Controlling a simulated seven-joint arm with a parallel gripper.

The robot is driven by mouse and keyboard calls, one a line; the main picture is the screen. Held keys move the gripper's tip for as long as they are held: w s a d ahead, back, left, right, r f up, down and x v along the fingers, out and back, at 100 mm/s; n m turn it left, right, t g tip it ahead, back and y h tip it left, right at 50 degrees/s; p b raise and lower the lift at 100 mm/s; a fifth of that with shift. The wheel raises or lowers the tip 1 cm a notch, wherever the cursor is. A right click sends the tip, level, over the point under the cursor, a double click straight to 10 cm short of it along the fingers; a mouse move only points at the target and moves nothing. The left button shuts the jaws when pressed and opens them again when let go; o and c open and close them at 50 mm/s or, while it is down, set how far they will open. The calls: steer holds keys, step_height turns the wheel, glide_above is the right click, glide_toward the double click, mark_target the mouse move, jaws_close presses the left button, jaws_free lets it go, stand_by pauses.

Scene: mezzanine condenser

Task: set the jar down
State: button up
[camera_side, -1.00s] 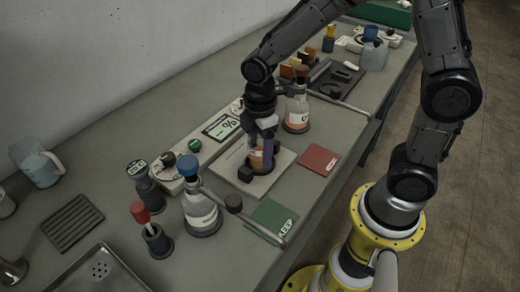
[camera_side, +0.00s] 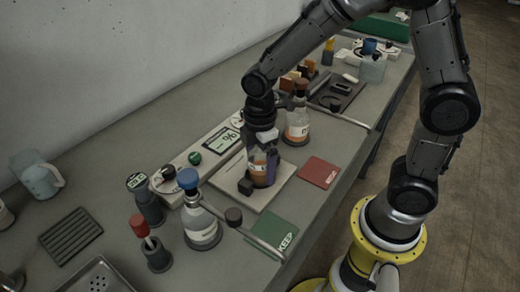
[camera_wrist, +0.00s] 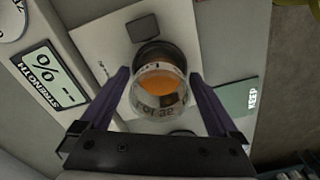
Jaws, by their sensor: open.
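The jar (camera_side: 261,172) is clear glass with orange contents and a pale label, standing upright on a pale board (camera_side: 254,199). In the wrist view the jar (camera_wrist: 161,92) is seen from above between the two purple fingers. My gripper (camera_wrist: 160,74) is open around it, with a gap showing on both sides near the fingertips. In the side view my gripper (camera_side: 264,156) comes down from above and hides the jar's upper part. The board also shows in the wrist view (camera_wrist: 97,42).
A red card (camera_side: 319,172) and a green KEEP card (camera_side: 272,235) lie near the bench's front edge. A larger orange-filled bottle (camera_side: 297,127) stands behind, a blue-capped flask (camera_side: 200,225) to the left.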

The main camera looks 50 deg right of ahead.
step_height(320, 180, up, 10)
steer(key=r, duration=0.1)
steer(key=s+d+r+m+t, duration=0.2)
steer(key=s+d+m, duration=0.1)
steer(key=s+m, duration=0.3)
steer(key=s+d+r+m+t, duration=0.2)
steer(key=s+d+m+t, duration=0.1)
steer(key=s+m, duration=0.4)
steer(key=shift+s+m+t, duration=0.3)
steer(key=shift+s, duration=0.75)
